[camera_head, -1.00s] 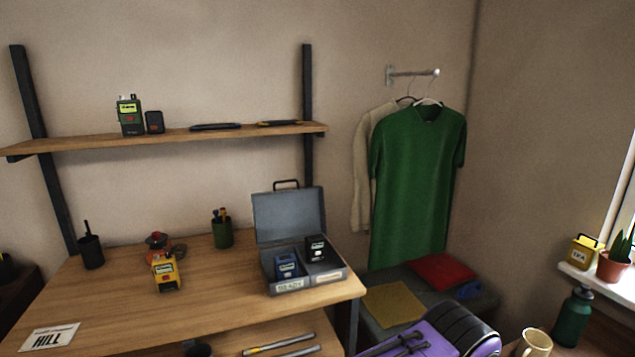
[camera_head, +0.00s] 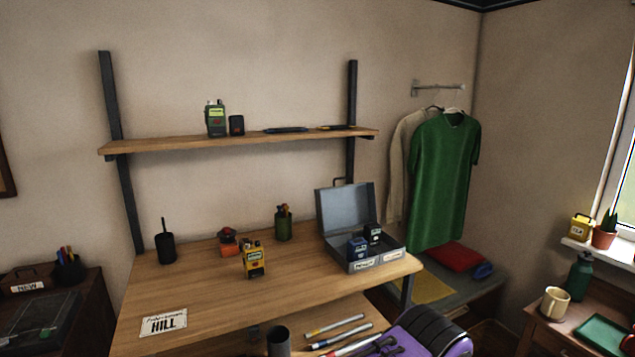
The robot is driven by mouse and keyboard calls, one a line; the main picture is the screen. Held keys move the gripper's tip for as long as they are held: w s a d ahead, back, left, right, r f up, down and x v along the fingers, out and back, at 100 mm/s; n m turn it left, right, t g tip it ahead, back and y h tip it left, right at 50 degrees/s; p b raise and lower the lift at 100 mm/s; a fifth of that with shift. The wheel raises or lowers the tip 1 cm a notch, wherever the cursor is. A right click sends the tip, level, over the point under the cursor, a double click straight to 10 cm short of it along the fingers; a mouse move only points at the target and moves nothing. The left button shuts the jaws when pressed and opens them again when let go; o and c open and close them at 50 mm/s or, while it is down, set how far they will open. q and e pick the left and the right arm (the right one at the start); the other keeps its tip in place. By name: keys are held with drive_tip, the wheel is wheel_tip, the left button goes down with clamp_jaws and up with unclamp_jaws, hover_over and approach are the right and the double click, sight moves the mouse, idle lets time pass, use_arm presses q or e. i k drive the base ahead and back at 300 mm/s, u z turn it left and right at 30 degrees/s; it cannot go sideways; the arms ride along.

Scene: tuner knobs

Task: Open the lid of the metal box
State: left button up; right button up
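The grey metal box (camera_head: 345,258) stands at the right end of the wooden desk. Its lid (camera_head: 346,208) is up, leaning back, with a dark handle on its top edge. Inside the box a blue device (camera_head: 357,247) is in the left part and a black device (camera_head: 373,233) in the right part. Labels show on the front wall, too small to read surely. Neither of my grippers can be made out in this view.
A shelf (camera_head: 180,144) hangs above. The desk's front middle is clear.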

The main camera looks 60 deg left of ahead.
sight(348, 208)
drive_tip(key=u, duration=1.2)
